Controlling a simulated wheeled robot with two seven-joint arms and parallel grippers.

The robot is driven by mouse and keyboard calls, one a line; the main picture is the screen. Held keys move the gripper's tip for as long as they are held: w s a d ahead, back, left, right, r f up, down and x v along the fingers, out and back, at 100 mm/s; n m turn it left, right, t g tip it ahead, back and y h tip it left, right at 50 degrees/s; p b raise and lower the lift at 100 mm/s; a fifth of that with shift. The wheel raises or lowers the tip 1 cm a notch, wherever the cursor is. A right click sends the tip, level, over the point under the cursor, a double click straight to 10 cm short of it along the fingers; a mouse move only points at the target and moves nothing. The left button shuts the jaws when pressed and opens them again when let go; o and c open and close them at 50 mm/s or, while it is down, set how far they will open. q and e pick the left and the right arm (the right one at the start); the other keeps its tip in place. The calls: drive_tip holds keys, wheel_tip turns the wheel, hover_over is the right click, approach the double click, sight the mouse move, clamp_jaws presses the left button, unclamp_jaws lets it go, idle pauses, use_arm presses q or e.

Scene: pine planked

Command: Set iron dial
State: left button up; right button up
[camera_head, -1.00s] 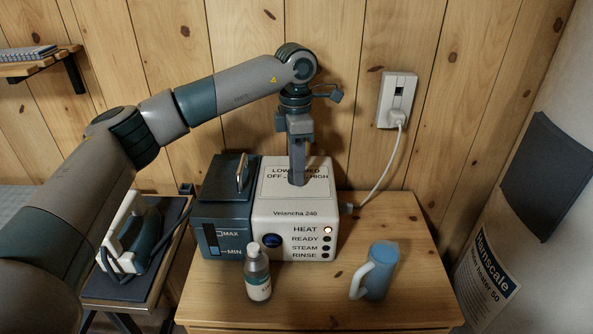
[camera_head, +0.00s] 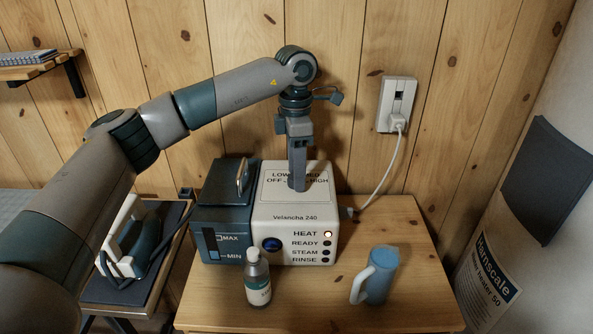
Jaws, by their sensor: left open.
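The steam station (camera_head: 295,222) stands on the wooden cabinet. It has a white housing marked Velancha 240 and a dark blue tank (camera_head: 222,213) on its left. Its top panel carries the words LOW, MED, OFF and HIGH. My left gripper (camera_head: 298,187) points straight down at this panel, with its fingertips at or just above the middle of the lettering. It is open, though the fingers look close together from here. The dial itself is hidden behind the fingers. The HEAT lamp (camera_head: 327,234) glows; READY, STEAM and RINSE are dark. My right gripper is not in view.
A small bottle (camera_head: 257,280) and a blue jug (camera_head: 378,275) stand in front on the cabinet top (camera_head: 320,305). The iron (camera_head: 130,245) rests on a stand at left. A cord runs to the wall socket (camera_head: 397,103).

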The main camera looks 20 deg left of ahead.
use_arm(q)
wheel_tip(320, 180, up, 17)
drive_tip(key=b, duration=0.1)
drive_tip(key=shift+w+a+b, duration=0.2)
drive_tip(key=shift+w+b, duration=0.1)
drive_tip(key=shift+w, duration=0.1)
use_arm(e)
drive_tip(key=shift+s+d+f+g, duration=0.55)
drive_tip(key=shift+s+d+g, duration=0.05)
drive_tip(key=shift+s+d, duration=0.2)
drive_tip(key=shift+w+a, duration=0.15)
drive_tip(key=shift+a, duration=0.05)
